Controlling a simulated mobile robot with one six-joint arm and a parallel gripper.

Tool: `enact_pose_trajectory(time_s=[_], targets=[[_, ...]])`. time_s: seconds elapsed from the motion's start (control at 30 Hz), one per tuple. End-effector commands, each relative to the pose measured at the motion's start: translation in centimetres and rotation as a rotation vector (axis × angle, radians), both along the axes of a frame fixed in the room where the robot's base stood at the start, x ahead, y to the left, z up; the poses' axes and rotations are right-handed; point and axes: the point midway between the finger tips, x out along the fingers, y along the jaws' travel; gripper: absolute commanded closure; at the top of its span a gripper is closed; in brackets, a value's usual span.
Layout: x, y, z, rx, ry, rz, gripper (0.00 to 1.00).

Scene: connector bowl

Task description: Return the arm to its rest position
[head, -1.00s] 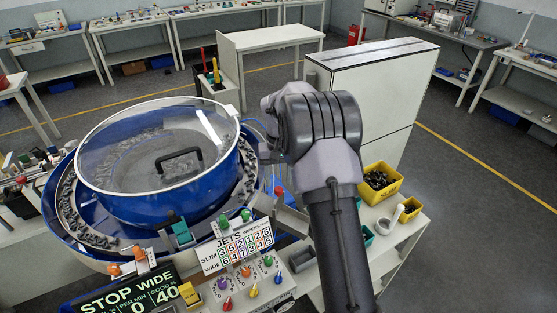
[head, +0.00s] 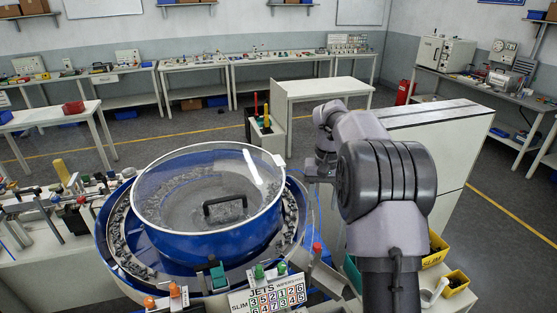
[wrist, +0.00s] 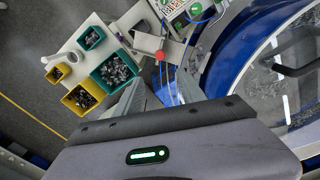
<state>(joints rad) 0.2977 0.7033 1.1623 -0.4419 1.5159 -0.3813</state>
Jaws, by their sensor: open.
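My arm (head: 385,180) rises at the right of the head view, bent, its grey joint covers large in front of the white cabinet. In the head view my gripper's fingers are not clearly visible. In the wrist view my gripper (wrist: 158,90) points down with its two grey fingers apart and nothing between them. It is above the floor and bench area between the bins and the blue bowl.
The blue feeder bowl (head: 210,238) with a clear lid and black handle stands left of my arm. Yellow bin (wrist: 80,98) and green bin (wrist: 115,72) hold dark parts. A white cabinet (head: 450,135) stands behind the arm. A jets sign (head: 268,299) is in front.

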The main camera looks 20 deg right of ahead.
Motion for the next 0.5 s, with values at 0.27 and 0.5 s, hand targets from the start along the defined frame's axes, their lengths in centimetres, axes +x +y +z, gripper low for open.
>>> enact_pose_trajectory(time_s=[0.27, 0.5], targets=[[-9.9, 10.2, 1.9, 0.035, -0.209, 0.016, 0.53], [-25.9, 18.6, -5.4, 0.130, -0.439, -0.001, 0.53]])
